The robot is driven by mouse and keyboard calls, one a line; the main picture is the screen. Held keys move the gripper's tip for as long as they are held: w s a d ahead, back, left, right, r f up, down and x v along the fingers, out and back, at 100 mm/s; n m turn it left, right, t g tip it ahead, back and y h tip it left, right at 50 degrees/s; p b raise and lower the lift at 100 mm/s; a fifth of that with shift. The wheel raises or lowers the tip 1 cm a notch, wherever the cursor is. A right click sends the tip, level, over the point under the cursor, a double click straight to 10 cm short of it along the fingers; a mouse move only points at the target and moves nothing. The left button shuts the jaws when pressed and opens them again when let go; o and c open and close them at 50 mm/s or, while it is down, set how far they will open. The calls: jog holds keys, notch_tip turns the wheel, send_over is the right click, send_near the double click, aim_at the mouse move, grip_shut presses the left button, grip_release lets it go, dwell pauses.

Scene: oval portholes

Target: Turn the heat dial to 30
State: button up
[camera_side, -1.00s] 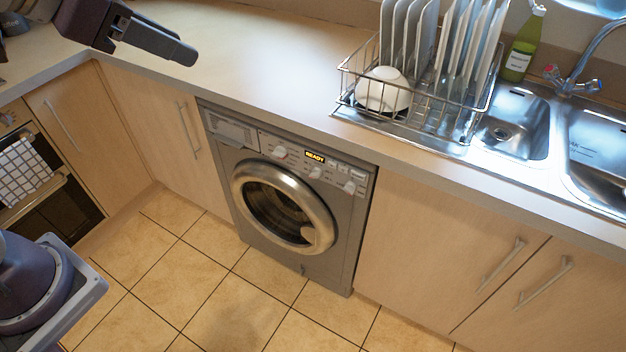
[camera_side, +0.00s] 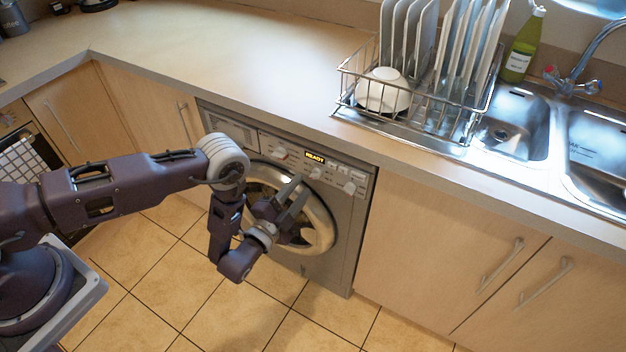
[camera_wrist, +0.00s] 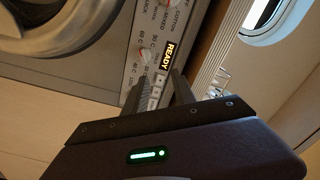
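The heat dial (camera_side: 315,172) is a small pale knob on the front panel of the grey washing machine, just below the lit READY display (camera_side: 315,156). In the wrist view the dial (camera_wrist: 145,56) has temperature labels around it, but its setting is too small to tell. My gripper (camera_side: 301,187) is in front of the machine door, with its fingers pointing up toward the panel, just below and left of the dial. The fingers are apart and empty. In the wrist view, my gripper (camera_wrist: 157,78) hides the right part of the panel.
Similar knobs sit left (camera_side: 280,153) and right (camera_side: 350,187) of the dial. The round door (camera_side: 322,222) bulges below the panel. The worktop edge (camera_side: 290,118) overhangs above. A dish rack (camera_side: 400,128) and a sink stand on the right. The floor in front is clear.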

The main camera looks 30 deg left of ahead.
aim_at(315, 178)
jog(key=w+f, duration=0.1)
jog(key=w, duration=0.1)
jog(key=w+f, duration=0.1)
jog(key=w, duration=0.1)
jog(key=w+f, duration=0.1)
jog(key=w, duration=0.2)
jog(key=shift+w+f, duration=0.1)
jog(key=shift+f, duration=0.1)
grip_shut()
